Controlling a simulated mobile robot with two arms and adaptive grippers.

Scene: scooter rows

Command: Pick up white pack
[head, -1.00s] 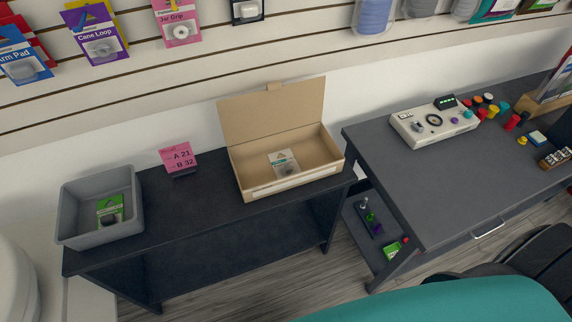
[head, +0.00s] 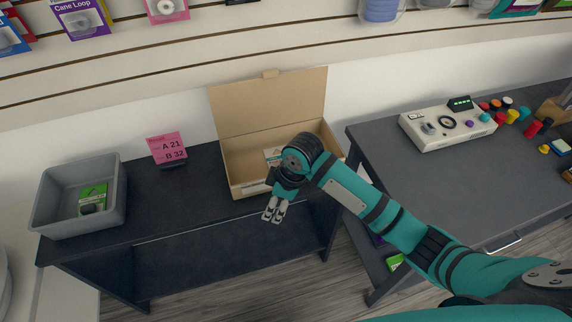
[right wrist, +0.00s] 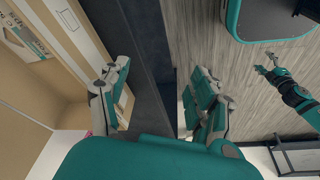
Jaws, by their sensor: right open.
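The white pack (head: 272,154) lies in the open cardboard box (head: 242,163) on the dark shelf unit. In the head view my right arm covers most of it; in the right wrist view part of the pack (right wrist: 30,40) shows at the upper left, inside the box. My right gripper (head: 274,212) is open and empty, in front of the box's front wall, pointing downward. In the right wrist view its spread fingers (right wrist: 160,85) have the shelf's dark edge and the floor between them. My left gripper (right wrist: 268,64) shows small at the right of that view, away from the box; its jaws are too small to judge.
A grey bin (head: 122,200) with a green pack (head: 93,198) stands at the left of the shelf unit. A pink sign (head: 167,149) stands between bin and box. The box lid (head: 268,103) stands up at the back. A desk (head: 440,185) with a control panel (head: 447,128) is at right.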

